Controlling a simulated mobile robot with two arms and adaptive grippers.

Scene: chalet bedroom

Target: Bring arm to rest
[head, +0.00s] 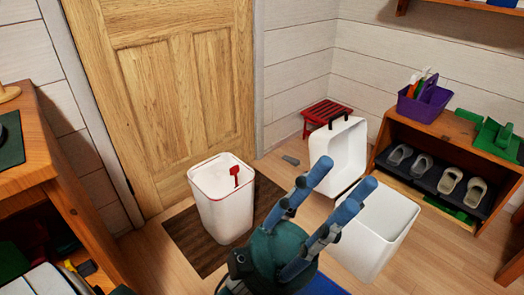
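My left gripper (345,176) reaches up from the bottom middle of the head view. Its two blue fingers are spread apart, with nothing seen between them. In the picture its fingers overlap part of the white containers behind; I cannot tell how far away these are. My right gripper is not in view.
A white bin with a red rim (224,212) holds a red item and stands on a brown mat (190,245) by the wooden door (170,80). Two white containers (378,235) (350,140) are to the right. A wooden shoe rack (410,145) bears a purple caddy (424,106). Wooden furniture (32,160) stands at left.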

